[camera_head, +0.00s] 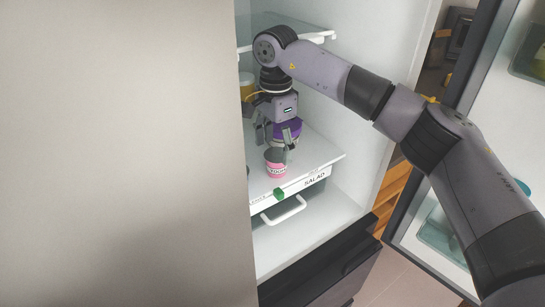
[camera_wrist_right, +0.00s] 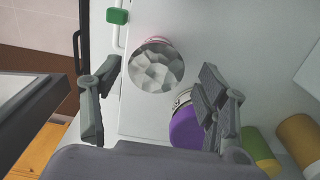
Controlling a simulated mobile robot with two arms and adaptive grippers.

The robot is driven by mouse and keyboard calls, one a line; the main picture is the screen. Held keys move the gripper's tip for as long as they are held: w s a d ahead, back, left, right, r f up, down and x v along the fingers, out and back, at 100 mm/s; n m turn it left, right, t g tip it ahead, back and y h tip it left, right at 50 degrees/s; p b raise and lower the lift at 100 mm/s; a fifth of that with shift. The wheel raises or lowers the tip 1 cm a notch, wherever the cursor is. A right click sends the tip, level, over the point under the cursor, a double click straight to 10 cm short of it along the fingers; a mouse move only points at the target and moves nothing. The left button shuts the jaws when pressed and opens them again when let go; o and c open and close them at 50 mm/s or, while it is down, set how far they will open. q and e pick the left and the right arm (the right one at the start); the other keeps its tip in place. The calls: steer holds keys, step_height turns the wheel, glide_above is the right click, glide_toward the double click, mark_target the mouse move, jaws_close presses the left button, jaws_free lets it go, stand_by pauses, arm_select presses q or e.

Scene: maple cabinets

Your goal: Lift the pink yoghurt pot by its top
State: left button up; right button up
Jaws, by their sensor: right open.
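The pink yoghurt pot (camera_head: 276,170) stands upright near the front of a white fridge shelf, above the drawer marked SALAD. In the wrist view its grey, crinkled top (camera_wrist_right: 156,68) faces the camera, with a little pink at the far rim. My right gripper (camera_head: 276,140) points down over the pot, open and empty. In the wrist view the right gripper's (camera_wrist_right: 161,76) fingers stand on either side of the pot's top, apart from it. How far the fingertips are above the rim is hard to tell. My left gripper is not in view.
A purple-topped pot (camera_head: 291,129) stands just behind, close to the right finger in the wrist view (camera_wrist_right: 186,129). A yellow container (camera_head: 246,84) is further back. A green piece (camera_head: 279,194) sits at the drawer front by the white handle (camera_head: 285,211). The open fridge door is right.

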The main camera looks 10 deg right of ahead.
mark_target(277, 154)
steer(key=shift+s+d+f+p, duration=0.2)
steer(key=shift+f+p, duration=0.15)
steer(key=shift+f, duration=0.15)
steer(key=shift+s+d+f+p, duration=0.15)
steer(key=shift+f+p, duration=0.15)
steer(key=shift+f, duration=0.15)
steer(key=f, duration=0.2)
steer(key=shift+w+a+f+p, duration=0.15)
steer(key=shift+w+f+p, duration=0.05)
steer(key=shift+f+p, duration=0.15)
steer(key=shift+f, duration=0.25)
steer(key=c, duration=0.5)
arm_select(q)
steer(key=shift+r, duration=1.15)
arm_select(e)
steer(key=c, duration=0.9)
